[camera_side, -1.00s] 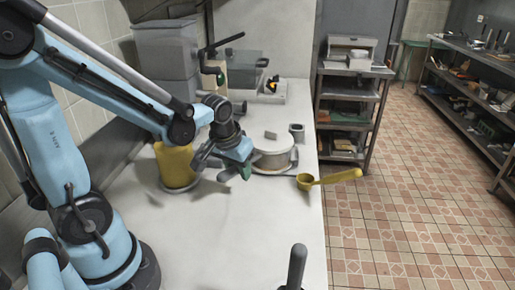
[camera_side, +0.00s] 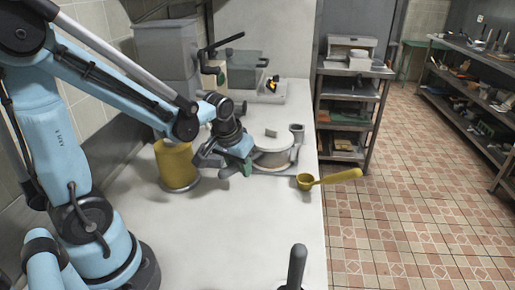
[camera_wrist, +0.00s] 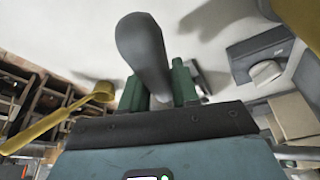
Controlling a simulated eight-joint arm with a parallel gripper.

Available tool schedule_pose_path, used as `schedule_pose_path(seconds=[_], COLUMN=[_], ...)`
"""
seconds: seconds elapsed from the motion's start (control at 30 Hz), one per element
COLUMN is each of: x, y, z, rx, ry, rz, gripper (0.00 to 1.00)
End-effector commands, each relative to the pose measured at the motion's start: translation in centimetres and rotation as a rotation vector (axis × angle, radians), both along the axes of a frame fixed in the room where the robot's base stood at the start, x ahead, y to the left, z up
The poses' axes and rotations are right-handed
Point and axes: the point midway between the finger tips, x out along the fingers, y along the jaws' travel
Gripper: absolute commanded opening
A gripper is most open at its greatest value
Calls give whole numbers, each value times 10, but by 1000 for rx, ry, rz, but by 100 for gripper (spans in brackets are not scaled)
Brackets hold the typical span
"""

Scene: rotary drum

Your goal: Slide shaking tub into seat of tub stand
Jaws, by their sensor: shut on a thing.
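My gripper (camera_side: 238,165) is in the middle of the side view, above the white counter. In the wrist view its green fingers (camera_wrist: 160,88) are shut on a smooth grey rounded piece (camera_wrist: 143,45). I cannot tell whether this piece is the shaking tub or part of it. A yellow cylinder (camera_side: 177,168) on a grey base stands to the left. I cannot tell for sure which is the tub stand, and its seat is not clear.
A yellow scoop (camera_side: 325,179) lies at the counter's right edge, its handle overhanging; it shows in the wrist view (camera_wrist: 60,115). A dark upright handle (camera_side: 296,268) is at the front. Grey containers (camera_side: 168,50) stand at the back. The front-middle counter (camera_side: 230,235) is clear.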

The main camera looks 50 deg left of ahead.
Motion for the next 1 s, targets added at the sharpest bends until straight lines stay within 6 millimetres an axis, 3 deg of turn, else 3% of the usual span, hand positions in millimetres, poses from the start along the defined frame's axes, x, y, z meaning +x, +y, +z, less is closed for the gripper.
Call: schedule_pose_path(seconds=[0.2,0.23,0.4,0.77,1.0], x=[0,0,0,-1,-7], y=[0,0,0,0,-3], z=[0,0,0,2,22], rx=[0,0,0,0,0], ry=[0,0,0,1,0], rz=[0,0,0,-1,-1], gripper=[0,34,60,60,60])
